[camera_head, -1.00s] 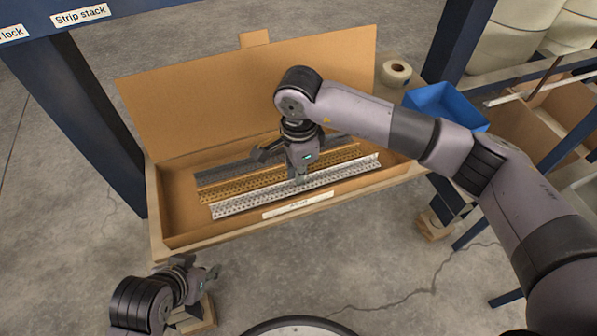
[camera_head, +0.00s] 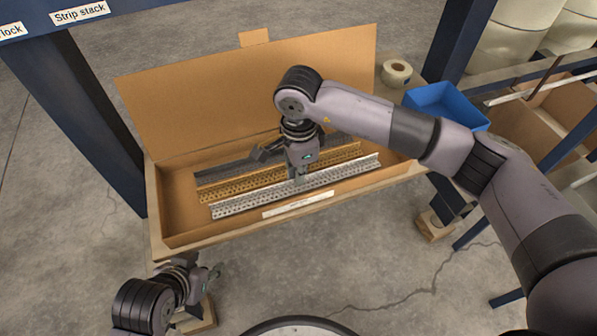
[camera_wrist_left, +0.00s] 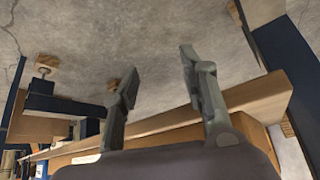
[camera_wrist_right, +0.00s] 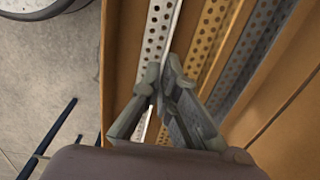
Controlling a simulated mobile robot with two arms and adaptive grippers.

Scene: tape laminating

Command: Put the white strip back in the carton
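The white perforated strip (camera_head: 345,175) lies lengthwise inside the open carton (camera_head: 180,195), along its front side. A golden strip (camera_head: 235,187) and a dark grey strip (camera_head: 215,174) lie behind it. My right gripper (camera_head: 299,178) is at the middle of the white strip, pointing down. In the right wrist view its fingertips (camera_wrist_right: 163,75) are close together on the edge of the white strip (camera_wrist_right: 158,35). Whether the strip rests fully on the carton floor is hard to tell. My left gripper (camera_wrist_left: 155,75) is open and empty, low in front of the carton's left end.
The carton's lid (camera_head: 250,90) stands open at the back. A tape roll (camera_head: 396,72) and a blue bin (camera_head: 445,105) are to the right. Dark blue posts (camera_head: 85,125) stand at both sides. A pale label (camera_head: 297,205) is on the carton's front wall.

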